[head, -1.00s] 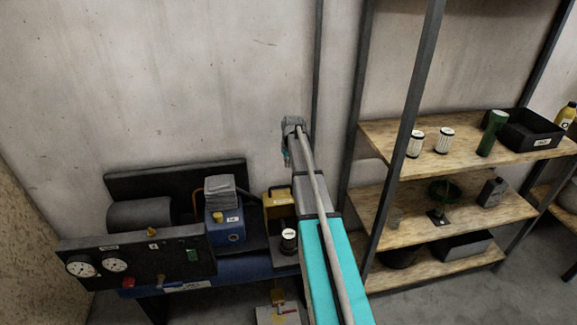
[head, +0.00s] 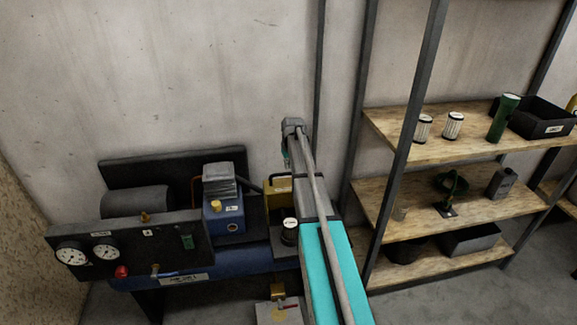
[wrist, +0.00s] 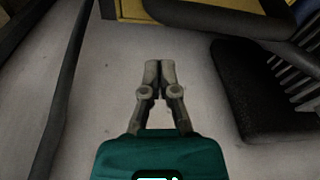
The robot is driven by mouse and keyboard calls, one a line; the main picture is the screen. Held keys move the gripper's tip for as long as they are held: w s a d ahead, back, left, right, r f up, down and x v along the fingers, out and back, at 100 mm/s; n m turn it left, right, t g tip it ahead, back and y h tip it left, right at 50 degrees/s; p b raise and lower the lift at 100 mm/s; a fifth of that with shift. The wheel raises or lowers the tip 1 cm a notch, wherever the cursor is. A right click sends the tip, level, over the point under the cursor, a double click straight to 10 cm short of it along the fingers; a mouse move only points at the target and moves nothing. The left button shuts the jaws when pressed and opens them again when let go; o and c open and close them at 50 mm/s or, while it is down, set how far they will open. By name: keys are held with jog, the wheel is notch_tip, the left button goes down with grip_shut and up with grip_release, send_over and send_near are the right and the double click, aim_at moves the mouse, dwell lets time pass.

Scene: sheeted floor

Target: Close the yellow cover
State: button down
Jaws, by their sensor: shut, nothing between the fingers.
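The yellow cover (head: 278,193) stands upright behind a white filter (head: 289,231) on the blue machine, partly hidden by my arm in the head view. A yellow part (wrist: 131,10) also shows at the top edge of the wrist view, cut off by the frame and by a black bar. My gripper (wrist: 159,68) is shut and empty in the wrist view. Its tips point toward the yellow part, with a gap between them.
A compressor with a gauge panel (head: 125,250) and a blue pump (head: 224,215) sits left of my arm. A shelf rack (head: 455,200) with filters and bins stands to the right, its dark post near my arm. A black ribbed part (wrist: 265,90) lies right of my gripper.

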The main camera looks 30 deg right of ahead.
aim_at(290, 178)
jog(key=shift+s+a, duration=0.2)
jog(key=shift+s, duration=1.05)
jog(key=shift+s+p, duration=0.35)
jog(key=shift+s, duration=0.3)
jog(key=shift+a+r, duration=0.1)
jog(key=shift+a, duration=0.1)
